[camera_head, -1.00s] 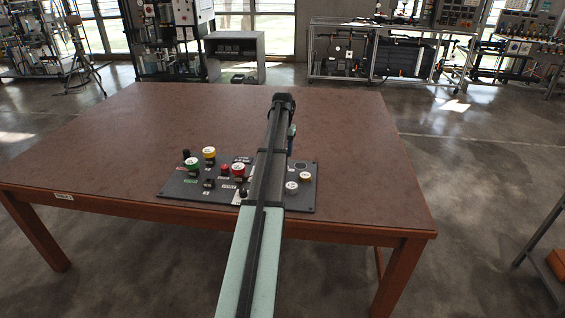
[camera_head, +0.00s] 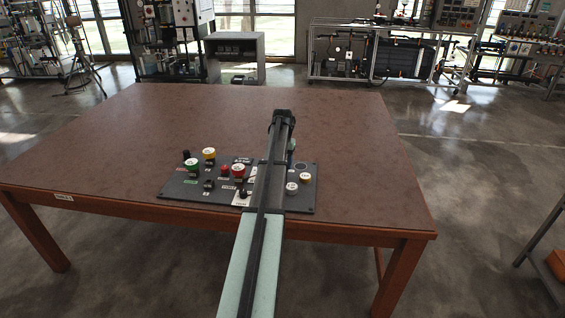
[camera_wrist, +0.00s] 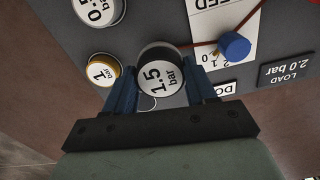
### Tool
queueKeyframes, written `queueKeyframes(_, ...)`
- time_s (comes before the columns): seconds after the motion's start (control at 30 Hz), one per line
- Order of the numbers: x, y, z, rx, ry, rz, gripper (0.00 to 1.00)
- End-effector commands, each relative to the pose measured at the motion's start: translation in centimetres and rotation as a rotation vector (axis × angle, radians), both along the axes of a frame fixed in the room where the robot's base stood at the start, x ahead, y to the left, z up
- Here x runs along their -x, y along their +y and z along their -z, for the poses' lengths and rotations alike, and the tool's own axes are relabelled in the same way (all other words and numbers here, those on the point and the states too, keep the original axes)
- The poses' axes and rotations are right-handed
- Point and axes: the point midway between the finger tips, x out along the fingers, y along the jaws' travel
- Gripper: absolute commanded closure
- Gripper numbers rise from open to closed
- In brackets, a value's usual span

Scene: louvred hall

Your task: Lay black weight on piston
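In the head view my arm and gripper (camera_head: 284,124) hang over the right part of the dark panel (camera_head: 225,200) and hide the weight. I cannot make out the piston; part of the panel is behind my arm.
A yellow-rimmed 1 bar weight (camera_wrist: 103,71) and a grey 0.5 bar weight (camera_wrist: 98,8) stand close by. A blue knob (camera_wrist: 234,46) and red line lie on the other side. The table (camera_head: 350,130) around the panel is clear.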

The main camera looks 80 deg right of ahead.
Motion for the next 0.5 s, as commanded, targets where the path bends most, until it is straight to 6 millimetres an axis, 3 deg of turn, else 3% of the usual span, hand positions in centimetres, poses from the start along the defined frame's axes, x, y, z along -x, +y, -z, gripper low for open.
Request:
queueKeyframes(0.23,0.00,0.00,-0.05,0.000,0.000,0.000,0.20)
queueKeyframes(0.5,0.00,-0.01,-0.19,0.000,0.000,0.000,0.20)
